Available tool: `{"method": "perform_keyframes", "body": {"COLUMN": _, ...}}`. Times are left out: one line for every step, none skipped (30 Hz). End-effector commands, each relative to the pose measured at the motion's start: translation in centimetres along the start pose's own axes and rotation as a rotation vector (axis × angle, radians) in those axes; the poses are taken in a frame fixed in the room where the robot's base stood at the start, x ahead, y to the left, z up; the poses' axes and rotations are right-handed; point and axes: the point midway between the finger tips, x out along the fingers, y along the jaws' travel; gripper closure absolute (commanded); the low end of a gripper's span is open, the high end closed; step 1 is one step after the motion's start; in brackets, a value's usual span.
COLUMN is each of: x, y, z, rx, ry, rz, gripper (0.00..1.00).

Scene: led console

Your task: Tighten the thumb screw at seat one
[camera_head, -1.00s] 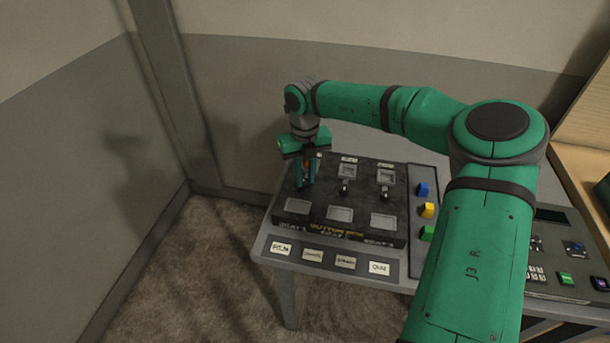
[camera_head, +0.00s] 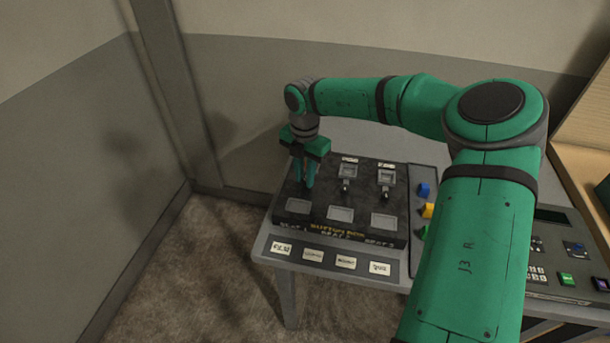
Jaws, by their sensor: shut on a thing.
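The black button box (camera_head: 362,228) sits on the grey console table, with seat labels along its front edge. My gripper (camera_head: 304,188) points down over the leftmost column, at seat one. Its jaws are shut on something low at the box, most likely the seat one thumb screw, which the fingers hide. The square socket of seat one (camera_head: 298,206) shows just in front of the fingertips. Thumb screws with brackets stand at the middle seat (camera_head: 345,187) and the right seat (camera_head: 385,190), each behind an empty-looking square socket.
Blue (camera_head: 423,189), yellow (camera_head: 426,210) and green (camera_head: 421,233) blocks sit in a strip right of the box, partly near my arm. Label plates (camera_head: 313,255) line the table front. A keypad panel (camera_head: 560,262) lies at right. Floor on the left is clear.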

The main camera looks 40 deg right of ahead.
Motion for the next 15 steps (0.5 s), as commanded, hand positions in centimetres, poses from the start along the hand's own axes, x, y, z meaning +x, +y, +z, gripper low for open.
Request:
{"method": "perform_keyframes", "body": {"x": -0.36, "y": 0.15, "z": 0.12, "rx": 0.040, "ry": -0.005, "rz": 0.003, "gripper": 1.00}}
{"method": "perform_keyframes", "body": {"x": -0.37, "y": 0.15, "z": 0.14, "rx": 0.066, "ry": -0.006, "rz": 0.003, "gripper": 1.00}}
{"method": "perform_keyframes", "body": {"x": -0.39, "y": 0.17, "z": 0.15, "rx": 0.100, "ry": -0.006, "rz": 0.004, "gripper": 1.00}}
{"method": "perform_keyframes", "body": {"x": -0.40, "y": 0.19, "z": 0.15, "rx": 0.124, "ry": -0.006, "rz": 0.004, "gripper": 1.00}}
{"method": "perform_keyframes", "body": {"x": -0.41, "y": 0.21, "z": 0.15, "rx": 0.147, "ry": -0.005, "rz": 0.005, "gripper": 1.00}}
{"method": "perform_keyframes", "body": {"x": -0.40, "y": 0.21, "z": 0.14, "rx": 0.178, "ry": -0.005, "rz": 0.005, "gripper": 1.00}}
{"method": "perform_keyframes", "body": {"x": -0.39, "y": 0.21, "z": 0.14, "rx": 0.200, "ry": -0.005, "rz": 0.005, "gripper": 1.00}}
{"method": "perform_keyframes", "body": {"x": -0.37, "y": 0.21, "z": 0.14, "rx": 0.220, "ry": -0.004, "rz": 0.005, "gripper": 1.00}}
{"method": "perform_keyframes", "body": {"x": -0.35, "y": 0.20, "z": 0.15, "rx": 0.246, "ry": -0.005, "rz": 0.004, "gripper": 1.00}}
{"method": "perform_keyframes", "body": {"x": -0.35, "y": 0.19, "z": 0.15, "rx": 0.265, "ry": -0.005, "rz": 0.004, "gripper": 1.00}}
{"method": "perform_keyframes", "body": {"x": -0.35, "y": 0.20, "z": 0.15, "rx": 0.281, "ry": -0.005, "rz": 0.004, "gripper": 1.00}}
{"method": "perform_keyframes", "body": {"x": -0.35, "y": 0.21, "z": 0.15, "rx": 0.302, "ry": -0.005, "rz": 0.004, "gripper": 1.00}}
{"method": "perform_keyframes", "body": {"x": -0.36, "y": 0.22, "z": 0.15, "rx": 0.317, "ry": -0.005, "rz": 0.004, "gripper": 1.00}}
{"method": "perform_keyframes", "body": {"x": -0.36, "y": 0.23, "z": 0.15, "rx": 0.331, "ry": -0.005, "rz": 0.005, "gripper": 1.00}}
{"method": "perform_keyframes", "body": {"x": -0.37, "y": 0.25, "z": 0.14, "rx": 0.346, "ry": -0.004, "rz": 0.005, "gripper": 1.00}}
